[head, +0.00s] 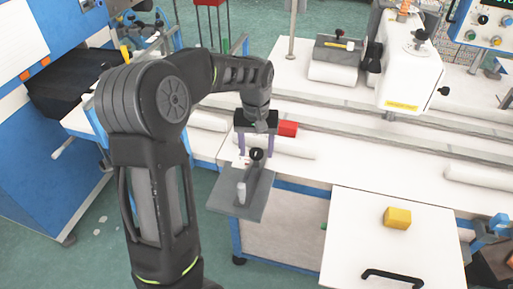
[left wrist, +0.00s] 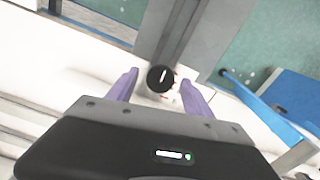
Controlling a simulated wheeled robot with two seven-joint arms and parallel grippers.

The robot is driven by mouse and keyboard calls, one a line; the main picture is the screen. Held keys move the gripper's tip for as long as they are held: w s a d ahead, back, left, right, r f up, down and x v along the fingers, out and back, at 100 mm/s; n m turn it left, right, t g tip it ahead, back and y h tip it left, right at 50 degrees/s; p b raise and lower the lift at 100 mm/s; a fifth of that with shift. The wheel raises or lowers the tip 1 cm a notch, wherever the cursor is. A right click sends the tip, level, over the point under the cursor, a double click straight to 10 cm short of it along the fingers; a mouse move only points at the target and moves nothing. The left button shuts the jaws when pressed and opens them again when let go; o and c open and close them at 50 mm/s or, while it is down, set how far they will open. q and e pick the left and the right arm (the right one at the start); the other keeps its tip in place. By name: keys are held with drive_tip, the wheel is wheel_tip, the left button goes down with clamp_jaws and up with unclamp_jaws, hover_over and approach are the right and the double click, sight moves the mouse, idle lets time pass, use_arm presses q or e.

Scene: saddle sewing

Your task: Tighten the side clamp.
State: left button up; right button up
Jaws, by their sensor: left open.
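The side clamp has a round black knob (head: 256,154) on a grey plate (head: 258,197) that sticks out from the front edge of the white table. A short pale peg (head: 241,192) stands on the plate. My left gripper (head: 255,148) hangs over the knob, its purple fingers apart. In the left wrist view the knob (left wrist: 160,79), with a white mark on top, lies between the two open fingers, with a gap on each side. I cannot tell how far the fingers reach down beside it. My right gripper is out of both views.
A red block (head: 288,128) lies on the table just right of my left gripper. White rolls and long rails run along the table. A white sewing head (head: 410,75) stands at the back right. A yellow block (head: 397,218) sits on a white panel (head: 350,240) at front right.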

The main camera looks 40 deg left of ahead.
sight(256, 151)
use_arm(q)
wheel_tip(256, 151, up, 8)
drive_tip(key=shift+f+b, duration=0.1)
drive_tip(key=shift+b, duration=0.25)
idle(0.6)
